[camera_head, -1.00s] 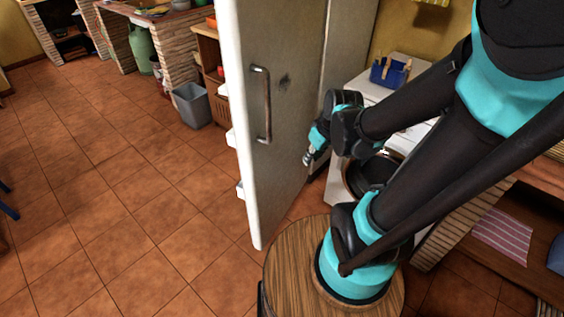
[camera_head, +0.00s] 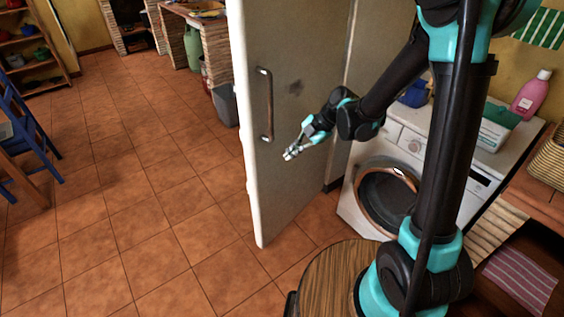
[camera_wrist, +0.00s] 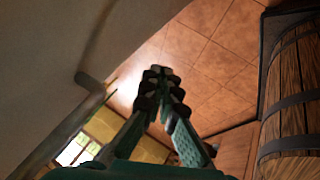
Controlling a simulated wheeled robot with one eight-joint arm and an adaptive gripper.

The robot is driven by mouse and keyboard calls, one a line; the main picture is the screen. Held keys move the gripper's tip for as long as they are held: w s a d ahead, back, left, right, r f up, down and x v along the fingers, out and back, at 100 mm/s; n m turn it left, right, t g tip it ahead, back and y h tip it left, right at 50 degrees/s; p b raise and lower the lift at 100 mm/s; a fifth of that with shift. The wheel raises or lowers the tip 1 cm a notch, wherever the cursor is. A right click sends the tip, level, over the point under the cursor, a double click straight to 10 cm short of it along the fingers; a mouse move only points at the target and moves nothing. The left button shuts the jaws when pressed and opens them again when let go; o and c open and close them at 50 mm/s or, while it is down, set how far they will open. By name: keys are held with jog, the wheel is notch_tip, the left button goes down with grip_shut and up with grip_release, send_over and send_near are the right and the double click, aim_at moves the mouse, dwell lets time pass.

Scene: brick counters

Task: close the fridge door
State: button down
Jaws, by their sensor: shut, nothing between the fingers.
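The fridge door (camera_head: 300,180) is a tall pale panel standing open, its free edge toward the left. Its grey bar handle (camera_head: 266,104) is near that edge, with a dark mark to its right. My gripper (camera_head: 291,154) is shut and empty, in front of the door face, just right of and below the handle. I cannot tell whether it touches the door. In the wrist view, my shut fingers (camera_wrist: 161,86) point past the door face (camera_wrist: 45,50), with a grey bar, likely the handle (camera_wrist: 58,131), at left. The fridge's inside is hidden behind the door.
A white washing machine (camera_head: 357,213) stands right of the door, with a pink bottle (camera_head: 531,94) on top. A blue chair (camera_head: 30,135) is at far left. A grey bin (camera_head: 226,104) is behind the door. Tiled floor (camera_head: 150,220) left of the door is clear.

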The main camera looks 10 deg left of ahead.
send_near(258, 172)
notch_tip(258, 172, down, 4)
jog(key=s+d, duration=0.1)
jog(key=s, duration=0.1)
jog(key=shift+w+a, duration=0.25)
jog(key=shift+a, duration=0.35)
jog(key=shift+w+a, duration=0.25)
jog(key=shift+a, duration=0.35)
jog(key=shift+w+a, duration=0.25)
jog(key=shift+a, duration=0.4)
